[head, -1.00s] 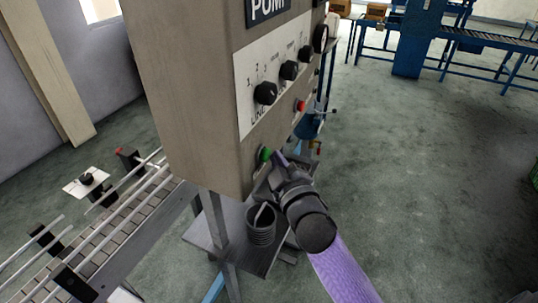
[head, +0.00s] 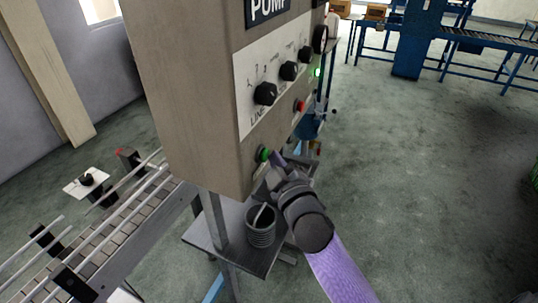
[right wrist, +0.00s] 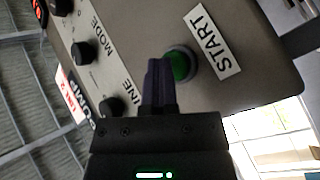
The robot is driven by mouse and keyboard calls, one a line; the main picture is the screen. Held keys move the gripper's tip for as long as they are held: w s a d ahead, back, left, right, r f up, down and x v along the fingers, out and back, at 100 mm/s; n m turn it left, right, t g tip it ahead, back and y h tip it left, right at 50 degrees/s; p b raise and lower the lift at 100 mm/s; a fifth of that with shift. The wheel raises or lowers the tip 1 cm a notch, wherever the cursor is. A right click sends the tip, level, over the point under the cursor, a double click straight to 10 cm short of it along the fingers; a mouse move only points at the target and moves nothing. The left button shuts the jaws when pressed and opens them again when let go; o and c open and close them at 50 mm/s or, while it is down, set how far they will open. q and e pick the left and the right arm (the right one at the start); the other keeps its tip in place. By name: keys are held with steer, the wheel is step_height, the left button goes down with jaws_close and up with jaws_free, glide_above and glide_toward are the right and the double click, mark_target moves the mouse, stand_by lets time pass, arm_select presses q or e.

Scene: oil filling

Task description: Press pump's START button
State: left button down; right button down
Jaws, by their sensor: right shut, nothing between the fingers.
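The pump's green START button (head: 263,154) is low on the front of the beige pump box (head: 185,95). In the right wrist view the green button (right wrist: 181,65) sits in a grey ring beside the white START label (right wrist: 211,46). My right gripper (head: 274,160) is shut and empty, right at the button. In the right wrist view its dark fingertips (right wrist: 159,66) overlap the button's left edge. I cannot tell whether they touch it. My left gripper is not in view.
A red button (head: 300,105) and black knobs (head: 265,93) are on the panel above. A small green light (head: 317,71) glows by the box's far edge. Open floor lies right.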

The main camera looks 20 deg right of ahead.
steer(key=shift+s+d+p, duration=0.3)
steer(key=shift+s+d, duration=0.2)
steer(key=shift+s, duration=0.1)
steer(key=s+d+p, duration=0.1)
steer(key=s+d, duration=0.2)
steer(key=shift+s+d, duration=0.15)
steer(key=shift+s, duration=0.25)
stand_by(0.5)
